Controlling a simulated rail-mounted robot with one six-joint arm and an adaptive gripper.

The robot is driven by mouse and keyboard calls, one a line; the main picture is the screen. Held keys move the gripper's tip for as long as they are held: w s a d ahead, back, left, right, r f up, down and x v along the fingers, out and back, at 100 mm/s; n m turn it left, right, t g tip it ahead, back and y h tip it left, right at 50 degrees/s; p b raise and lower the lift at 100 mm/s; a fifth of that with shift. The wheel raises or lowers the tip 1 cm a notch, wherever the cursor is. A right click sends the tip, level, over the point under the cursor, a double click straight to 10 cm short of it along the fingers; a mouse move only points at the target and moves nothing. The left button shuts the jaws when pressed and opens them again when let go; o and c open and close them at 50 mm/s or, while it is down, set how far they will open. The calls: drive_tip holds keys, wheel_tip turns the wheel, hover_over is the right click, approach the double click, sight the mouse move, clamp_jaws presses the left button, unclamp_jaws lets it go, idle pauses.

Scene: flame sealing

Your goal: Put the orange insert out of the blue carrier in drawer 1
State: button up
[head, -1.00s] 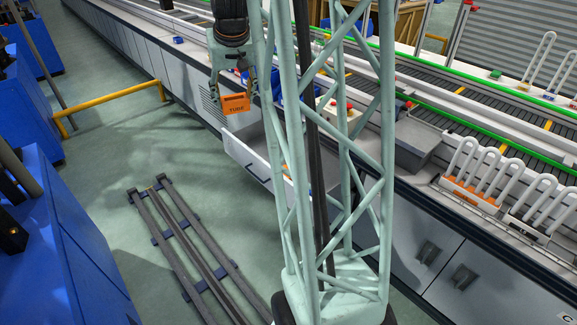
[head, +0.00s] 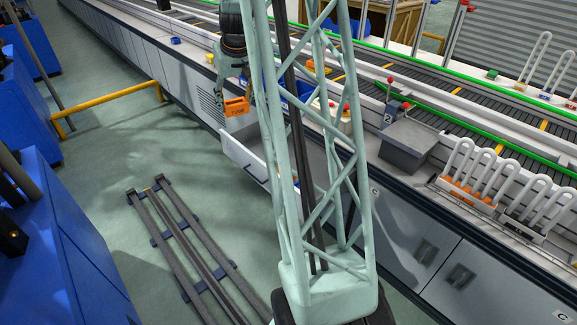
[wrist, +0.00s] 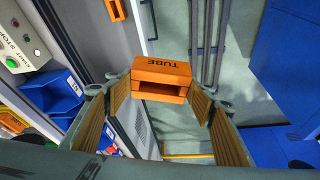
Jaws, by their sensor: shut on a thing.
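The orange insert (head: 236,107), marked TUBE, is held up in my gripper (head: 237,98), to the left of the bench. In the wrist view the insert (wrist: 162,72) sits between the two fingers (wrist: 160,105), and the gripper is shut on it. An open drawer (head: 243,160) with a pale front juts from the bench, below and slightly right of the insert in the head view. A blue bin with a label (wrist: 55,95) shows at the left of the wrist view. I cannot tell whether it is the blue carrier.
A second orange piece (wrist: 114,10) shows at the top of the wrist view. A control box with buttons (wrist: 18,45) is at its left. A yellow rail (head: 108,104) and a dark floor rack (head: 195,245) stand left of the bench. Blue machines (head: 55,240) line the left side.

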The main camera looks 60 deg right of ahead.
drive_tip(key=w+d+f+n+p, duration=0.1)
drive_tip(key=w+d+f, duration=0.1)
drive_tip(key=d+f, duration=0.5)
drive_tip(key=w+d+f+n+p, duration=0.1)
drive_tip(key=w+d+f, duration=0.1)
drive_tip(key=d+f, duration=0.6)
drive_tip(key=w+d+f+n+t+y+p, duration=0.1)
drive_tip(key=d+f, duration=0.7)
drive_tip(key=f, duration=0.9)
drive_tip(key=shift+w+d+p, duration=0.15)
drive_tip(key=shift+w+p, duration=0.35)
drive_tip(key=shift+w, duration=0.5)
drive_tip(key=shift+f+b, duration=0.55)
drive_tip(key=shift+f, duration=2.55)
drive_tip(key=shift+f, duration=0.1)
drive_tip(key=shift+f+b, duration=0.4)
drive_tip(key=shift+f, duration=1.4)
drive_tip(key=shift+f, duration=0.15)
drive_tip(key=o, duration=0.9)
